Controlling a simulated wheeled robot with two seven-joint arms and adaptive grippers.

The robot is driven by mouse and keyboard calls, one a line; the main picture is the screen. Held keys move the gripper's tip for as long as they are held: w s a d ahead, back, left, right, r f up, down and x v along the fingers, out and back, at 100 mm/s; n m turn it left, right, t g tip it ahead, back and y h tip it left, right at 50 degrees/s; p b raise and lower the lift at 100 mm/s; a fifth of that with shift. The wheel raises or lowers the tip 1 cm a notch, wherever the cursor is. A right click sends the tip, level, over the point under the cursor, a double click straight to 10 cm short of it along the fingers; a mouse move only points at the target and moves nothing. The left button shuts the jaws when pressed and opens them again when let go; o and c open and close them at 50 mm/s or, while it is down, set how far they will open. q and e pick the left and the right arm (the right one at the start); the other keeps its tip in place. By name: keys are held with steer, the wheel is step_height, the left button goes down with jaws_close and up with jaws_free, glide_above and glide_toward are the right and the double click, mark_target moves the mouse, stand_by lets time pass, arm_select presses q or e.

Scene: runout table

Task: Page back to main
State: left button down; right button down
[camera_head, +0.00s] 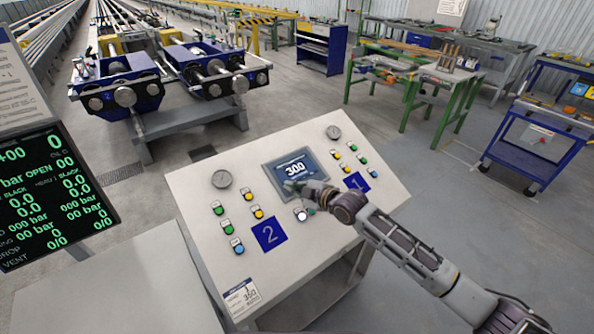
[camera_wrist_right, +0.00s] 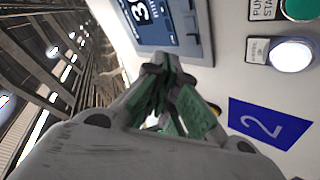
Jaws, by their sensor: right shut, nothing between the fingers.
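The console (camera_head: 208,180) is a light grey sloped panel with a small touchscreen (camera_head: 293,168) in its upper middle. The screen shows "300" in large white digits on blue; smaller text is too small to read. My right gripper (camera_head: 290,187) is shut and empty, its fingertips at the screen's lower left edge. In the right wrist view the closed fingertips (camera_wrist_right: 160,72) lie just by the lower edge of the screen (camera_wrist_right: 172,22). I cannot tell whether they touch it. My left gripper is not in view.
A dark display (camera_head: 55,200) with green figures stands at left. Blue machinery (camera_head: 115,85) and a green workbench (camera_head: 430,75) are behind.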

steer(key=r+p, duration=0.1)
steer(key=s+r+p, duration=0.1)
steer(key=d+r+p, duration=0.1)
steer(key=r, duration=0.1)
steer(key=shift+s+p, duration=0.25)
steer(key=shift+p, duration=0.1)
stand_by(2.3)
